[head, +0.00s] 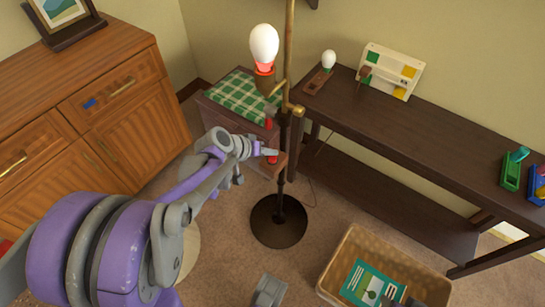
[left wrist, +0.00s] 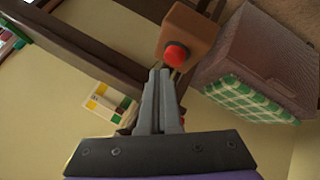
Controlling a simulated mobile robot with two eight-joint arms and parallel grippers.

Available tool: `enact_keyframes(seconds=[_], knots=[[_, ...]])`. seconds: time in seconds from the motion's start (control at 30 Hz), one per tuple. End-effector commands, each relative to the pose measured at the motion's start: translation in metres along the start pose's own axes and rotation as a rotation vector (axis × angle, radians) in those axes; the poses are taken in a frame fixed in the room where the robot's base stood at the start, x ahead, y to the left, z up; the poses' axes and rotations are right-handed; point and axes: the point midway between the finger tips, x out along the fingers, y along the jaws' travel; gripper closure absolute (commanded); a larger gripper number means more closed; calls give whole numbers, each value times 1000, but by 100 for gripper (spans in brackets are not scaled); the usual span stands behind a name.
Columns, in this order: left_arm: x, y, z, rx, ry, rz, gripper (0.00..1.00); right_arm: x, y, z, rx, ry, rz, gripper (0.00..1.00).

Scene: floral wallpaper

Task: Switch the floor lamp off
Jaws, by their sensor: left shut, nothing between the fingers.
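The floor lamp has a brass pole (head: 289,55), a round dark base (head: 278,221) and a white bulb (head: 264,44) with an orange-red glow at its lower end. A brown box on the pole carries a red button (left wrist: 176,54), which also shows in the head view (head: 272,160). My left gripper (head: 273,153) is shut and empty, close to this box. In the left wrist view its fingertips (left wrist: 161,72) lie just short of the button; I cannot tell whether they touch. My right gripper is not clearly visible.
A dark console table (head: 420,130) stands right of the lamp, with a small bulb (head: 328,60) and a white panel (head: 390,70) on it. Behind the lamp is a low chest with a green checked cloth (head: 238,97). A wooden cabinet (head: 125,95) is at left, a wicker basket (head: 345,248) in front.

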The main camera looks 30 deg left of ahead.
Motion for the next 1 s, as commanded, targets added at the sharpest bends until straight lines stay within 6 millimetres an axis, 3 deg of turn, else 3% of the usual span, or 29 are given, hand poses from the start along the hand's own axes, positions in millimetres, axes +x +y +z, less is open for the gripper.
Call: enact_keyframes(seconds=[1.0], knots=[[6, -5, 4, 0, 0, 0, 100, 5, 0, 1, 0, -2, 0, 50]])
